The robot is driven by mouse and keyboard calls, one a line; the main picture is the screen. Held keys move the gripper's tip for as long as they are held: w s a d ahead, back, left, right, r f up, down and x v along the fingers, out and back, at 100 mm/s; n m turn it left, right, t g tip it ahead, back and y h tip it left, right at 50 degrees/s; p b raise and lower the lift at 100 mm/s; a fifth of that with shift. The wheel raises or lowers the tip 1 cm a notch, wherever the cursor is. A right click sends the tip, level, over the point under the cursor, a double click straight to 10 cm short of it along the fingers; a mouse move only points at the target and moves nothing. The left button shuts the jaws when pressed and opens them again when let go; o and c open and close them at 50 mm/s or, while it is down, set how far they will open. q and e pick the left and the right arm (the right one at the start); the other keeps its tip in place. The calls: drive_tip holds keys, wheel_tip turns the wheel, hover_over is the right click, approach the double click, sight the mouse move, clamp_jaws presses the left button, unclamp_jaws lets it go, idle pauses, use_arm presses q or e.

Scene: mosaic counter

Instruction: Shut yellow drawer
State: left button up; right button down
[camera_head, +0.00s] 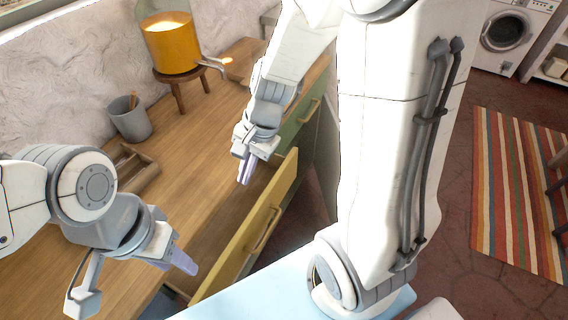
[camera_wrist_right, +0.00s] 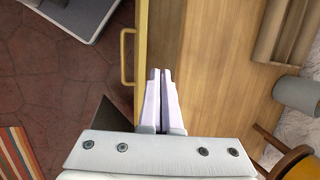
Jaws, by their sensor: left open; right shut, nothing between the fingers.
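The yellow drawer (camera_head: 252,240) stands pulled out from the wooden counter. Its yellow front carries a bar handle (camera_head: 264,230), and the open interior shows behind the front. In the right wrist view the drawer front (camera_wrist_right: 141,45) runs just left of my fingers, with the handle (camera_wrist_right: 127,58) on its outer side. My right gripper (camera_head: 244,172) is shut and empty, on the counter side of the drawer front, near its far end; I cannot tell whether it touches. My left gripper (camera_head: 184,262) is open and empty, near the close end of the drawer.
A green drawer front (camera_head: 300,125) with a handle is beyond the yellow one. On the counter are a grey cup (camera_head: 130,120), a wooden tray (camera_head: 138,172) and an orange-filled glass vessel (camera_head: 170,45) on a wooden stand. A striped rug (camera_head: 515,190) lies on the floor.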

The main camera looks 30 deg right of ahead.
drive_tip(key=w+d+f+m+t+b, duration=0.1)
drive_tip(key=d+f+m, duration=0.45)
drive_tip(key=d, duration=0.25)
drive_tip(key=w+d+f+m+t+h+b, duration=0.1)
drive_tip(key=d+f+m+b, duration=0.1)
drive_tip(key=d+f+m, duration=0.35)
drive_tip(key=d+f+m+t+b, duration=0.1)
drive_tip(key=d+f+m, duration=0.3)
drive_tip(key=d+m, duration=0.4)
use_arm(q)
wheel_tip(320, 180, down, 8)
drive_tip(key=b, duration=0.3)
drive_tip(key=shift+f, duration=0.2)
use_arm(e)
drive_tip(key=w+a+f+n, duration=0.1)
drive_tip(key=w+a+f, duration=0.2)
drive_tip(key=w+f, duration=0.3)
drive_tip(key=shift+d+x, duration=0.25)
drive_tip(key=shift+x, duration=0.9)
use_arm(q)
drive_tip(key=shift+s, duration=0.1)
use_arm(e)
drive_tip(key=shift+d+f, duration=0.1)
